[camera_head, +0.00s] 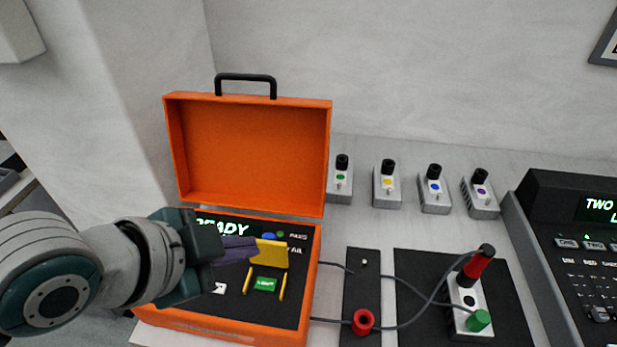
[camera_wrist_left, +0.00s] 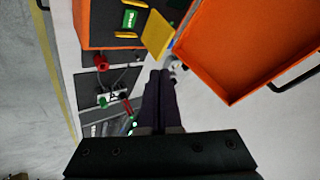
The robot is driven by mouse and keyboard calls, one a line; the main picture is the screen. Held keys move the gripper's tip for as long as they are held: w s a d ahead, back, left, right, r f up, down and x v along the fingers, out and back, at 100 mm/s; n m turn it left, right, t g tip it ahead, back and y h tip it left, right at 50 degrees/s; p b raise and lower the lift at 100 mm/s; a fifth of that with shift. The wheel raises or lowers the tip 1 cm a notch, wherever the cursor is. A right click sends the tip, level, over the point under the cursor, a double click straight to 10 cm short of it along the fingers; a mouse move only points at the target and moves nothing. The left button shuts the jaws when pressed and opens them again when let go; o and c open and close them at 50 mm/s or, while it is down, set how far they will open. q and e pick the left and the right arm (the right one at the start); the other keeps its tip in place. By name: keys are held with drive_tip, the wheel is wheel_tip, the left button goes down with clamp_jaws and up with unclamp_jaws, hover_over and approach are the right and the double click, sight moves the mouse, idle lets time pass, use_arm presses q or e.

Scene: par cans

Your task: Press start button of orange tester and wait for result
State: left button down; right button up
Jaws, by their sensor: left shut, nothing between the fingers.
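The orange tester (camera_head: 250,155) stands open on the bench, its lid raised at the back. Its display (camera_head: 222,228) reads "READY", partly hidden by my arm. A green button (camera_head: 265,284) with small lettering sits between two yellow bars on the dark panel. A yellow flap (camera_head: 272,254) stands raised behind it. In the left wrist view, the green button (camera_wrist_left: 129,18) and yellow flap (camera_wrist_left: 157,36) show near the top. My left gripper (camera_head: 254,249) is shut and empty, its dark fingertips by the flap; contact is unclear. My right gripper is out of view.
Right of the tester, cables run to a red socket (camera_head: 363,321) and a grey box with red and green plugs (camera_head: 466,300). Several small grey boxes (camera_head: 387,187) stand in a row behind. A dark console (camera_head: 570,240) is at far right.

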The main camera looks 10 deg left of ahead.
use_arm(q)
drive_tip(key=shift+w+d+f+m, duration=0.15)
drive_tip(key=shift+w+f, duration=0.2)
drive_tip(key=shift+w, duration=0.2)
drive_tip(key=shift+w+a+f+m, duration=0.15)
drive_tip(key=shift+w+f, duration=0.2)
drive_tip(key=shift+w, duration=0.2)
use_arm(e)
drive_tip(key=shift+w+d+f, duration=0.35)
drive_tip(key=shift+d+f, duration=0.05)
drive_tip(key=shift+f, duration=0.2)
use_arm(q)
drive_tip(key=shift+s+b, duration=0.1)
drive_tip(key=shift+b, duration=0.2)
drive_tip(key=b, duration=0.8)
hover_over(259, 288)
wheel_tip(259, 288, down, 7)
drive_tip(key=shift+f, duration=0.1)
drive_tip(key=shift+f+b, duration=0.3)
drive_tip(key=shift+f, duration=0.5)
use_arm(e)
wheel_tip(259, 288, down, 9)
use_arm(q)
drive_tip(key=shift+f, duration=0.4)
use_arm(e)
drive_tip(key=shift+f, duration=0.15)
